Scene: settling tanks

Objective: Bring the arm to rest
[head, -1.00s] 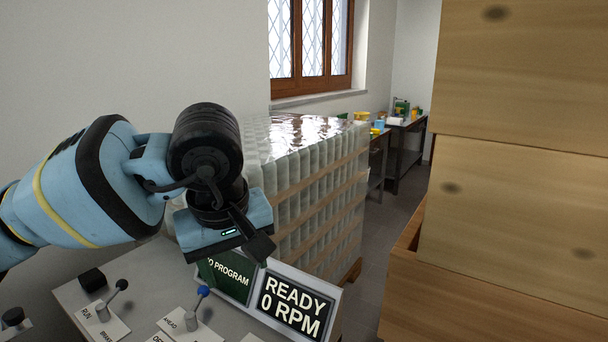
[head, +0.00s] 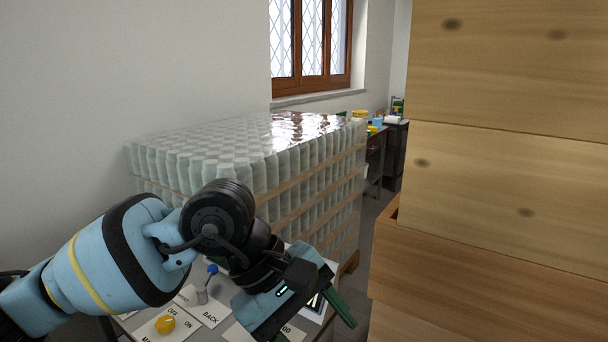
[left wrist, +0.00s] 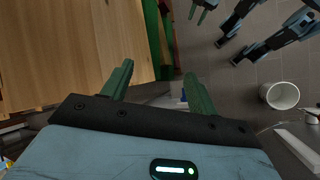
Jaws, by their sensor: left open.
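My left arm, light blue and black, comes in from the left in the head view. Its gripper (head: 318,318) hangs tilted over the control desk (head: 128,322), in front of the display and partly hiding it. In the left wrist view its two green fingers stand wide apart with nothing between them (left wrist: 159,82). Green prongs at the top edge of that view (left wrist: 203,11) look like fingers of my right gripper, but they are cut off and small.
A lever with a blue knob (head: 212,269) and a yellow knob (head: 165,324) stand close to my left arm. Wrapped jars (head: 195,150) are stacked behind the desk. Wooden boxes (head: 500,190) block the right. A white bucket (left wrist: 281,95) is on the floor.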

